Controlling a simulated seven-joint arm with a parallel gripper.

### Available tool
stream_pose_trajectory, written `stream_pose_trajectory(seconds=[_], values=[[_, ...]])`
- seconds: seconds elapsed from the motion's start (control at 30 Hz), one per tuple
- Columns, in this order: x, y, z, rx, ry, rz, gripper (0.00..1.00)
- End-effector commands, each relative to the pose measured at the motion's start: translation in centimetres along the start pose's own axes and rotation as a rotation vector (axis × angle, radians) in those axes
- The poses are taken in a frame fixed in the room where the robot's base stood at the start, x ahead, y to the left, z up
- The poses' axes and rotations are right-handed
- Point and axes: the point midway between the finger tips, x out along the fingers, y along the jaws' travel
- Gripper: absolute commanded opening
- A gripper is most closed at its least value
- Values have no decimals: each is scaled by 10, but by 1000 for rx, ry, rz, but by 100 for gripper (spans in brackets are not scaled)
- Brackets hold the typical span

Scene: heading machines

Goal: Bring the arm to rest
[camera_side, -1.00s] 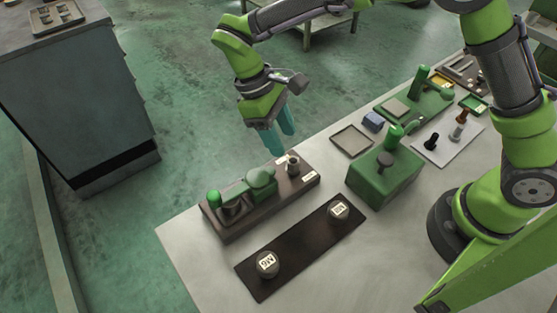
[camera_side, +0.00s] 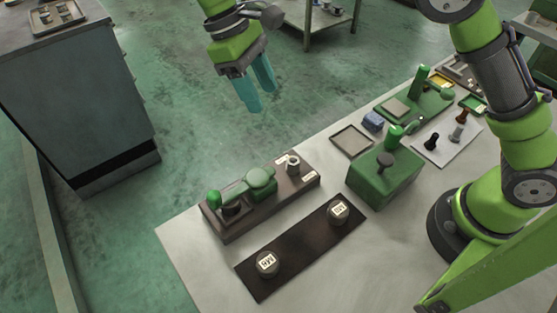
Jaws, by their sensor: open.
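My gripper (camera_side: 259,96) hangs at the upper middle of the side view, fingers pointing down. Its two teal fingers are apart with nothing between them. It is well above the table and touches nothing. Part of my arm above it runs out of the top of the picture.
The grey table (camera_side: 340,270) carries a brown block with a green lever device (camera_side: 261,179), a dark strip with two labelled round pieces (camera_side: 300,250), a green box (camera_side: 384,180), an empty tray (camera_side: 351,141) and a white board with pegs (camera_side: 455,143). A grey cabinet (camera_side: 70,100) stands left.

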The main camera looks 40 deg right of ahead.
Motion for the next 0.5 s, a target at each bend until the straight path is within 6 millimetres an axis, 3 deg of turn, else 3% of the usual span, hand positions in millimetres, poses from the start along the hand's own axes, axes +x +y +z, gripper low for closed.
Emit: stream_pose_trajectory(seconds=[0.1, 0.27, 0.5], values=[[1, 4, -6, 18, 28, 18, 53], [22, 8, -6, 37, 70, 32, 53], [21, 37, 43, 184, 279, -30, 53]])
